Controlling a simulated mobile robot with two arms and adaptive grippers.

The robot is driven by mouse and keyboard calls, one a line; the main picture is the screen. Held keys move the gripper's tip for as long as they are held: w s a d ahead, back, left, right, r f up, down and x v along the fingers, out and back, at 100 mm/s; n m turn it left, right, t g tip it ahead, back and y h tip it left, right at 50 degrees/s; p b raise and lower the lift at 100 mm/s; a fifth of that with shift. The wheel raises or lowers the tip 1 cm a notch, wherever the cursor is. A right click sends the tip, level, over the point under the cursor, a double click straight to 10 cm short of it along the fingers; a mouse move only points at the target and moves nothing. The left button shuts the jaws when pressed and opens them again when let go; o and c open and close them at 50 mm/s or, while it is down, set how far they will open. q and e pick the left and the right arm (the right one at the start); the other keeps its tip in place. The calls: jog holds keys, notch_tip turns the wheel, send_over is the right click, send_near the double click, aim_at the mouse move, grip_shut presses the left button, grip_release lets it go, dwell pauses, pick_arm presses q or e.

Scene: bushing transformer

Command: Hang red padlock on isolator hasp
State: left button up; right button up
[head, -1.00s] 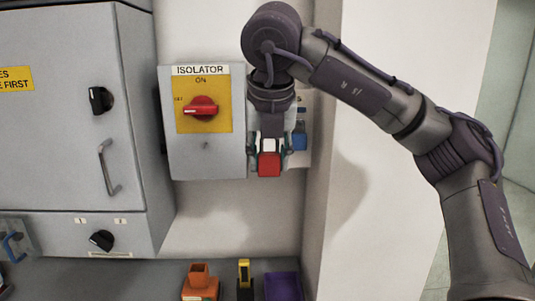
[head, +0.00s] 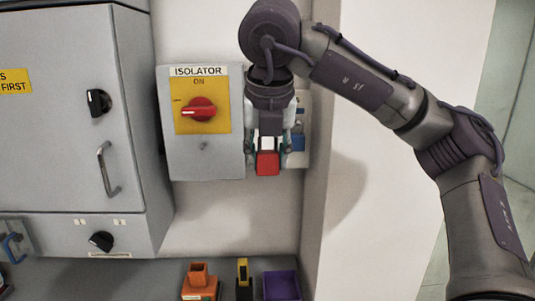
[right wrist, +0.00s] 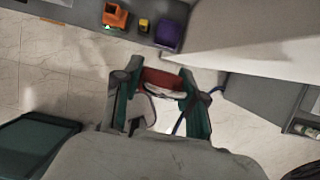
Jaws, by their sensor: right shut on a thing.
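The red padlock (head: 267,163) is held between the fingers of my right gripper (head: 268,150), in front of the wall just right of the isolator box. In the right wrist view the red padlock (right wrist: 160,80) sits between the two green-edged fingertips (right wrist: 162,90). The isolator (head: 203,158) is a grey box with a yellow plate, a red rotary handle (head: 198,109) and the word ON above it. A small grey fitting (head: 203,146), possibly the hasp, sits below the yellow plate. My left gripper is not seen.
A panel with a blue padlock (head: 298,141) is partly behind my right gripper. A grey cabinet (head: 60,110) with a handle stands left. Below, a shelf holds an orange object (head: 200,284), a yellow-black object (head: 244,278) and a purple bin (head: 282,286).

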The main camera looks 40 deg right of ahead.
aim_at(270, 172)
jog(key=shift+s+a+p, duration=0.1)
jog(key=shift+s+a, duration=0.5)
jog(key=shift+s, duration=0.35)
jog(key=shift+s+a+p, duration=0.1)
jog(key=shift+s+a, duration=0.45)
jog(key=shift+s, duration=0.4)
jog(key=shift+s+a+p, duration=0.1)
jog(key=shift+s+a, duration=0.5)
jog(key=shift+s, duration=0.35)
jog(key=s+a+f+m+g, duration=0.1)
jog(key=a+f+m+g, duration=0.1)
jog(key=f+m, duration=0.8)
jog(key=s+a+f+m+g+y+b, duration=0.1)
jog(key=a+f+m+g, duration=0.1)
jog(key=f+m, duration=0.8)
jog(key=s+a+f+m+g+y, duration=0.1)
jog(key=f+m+g, duration=0.3)
jog(key=f+m, duration=0.5)
notch_tip(270, 172, down, 5)
jog(key=shift+a+f+m, duration=0.1)
jog(key=shift+a+m, duration=0.3)
jog(key=shift+a, duration=0.35)
